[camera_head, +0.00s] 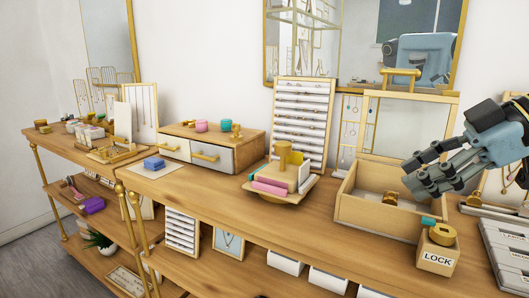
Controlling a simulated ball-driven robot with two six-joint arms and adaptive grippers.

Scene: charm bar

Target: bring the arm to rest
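My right gripper (409,175) comes in from the right, above the right part of an open wooden box (377,220). Its grey fingers point left and are spread apart, with nothing visible between them. It hides part of the box's right side and rim. My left gripper is not in view.
The box has a raised framed lid (408,118). A "LOCK" block (437,259) stands at its front right, near a grey keypad-like panel (508,255). The front counter (250,225) is mostly clear.

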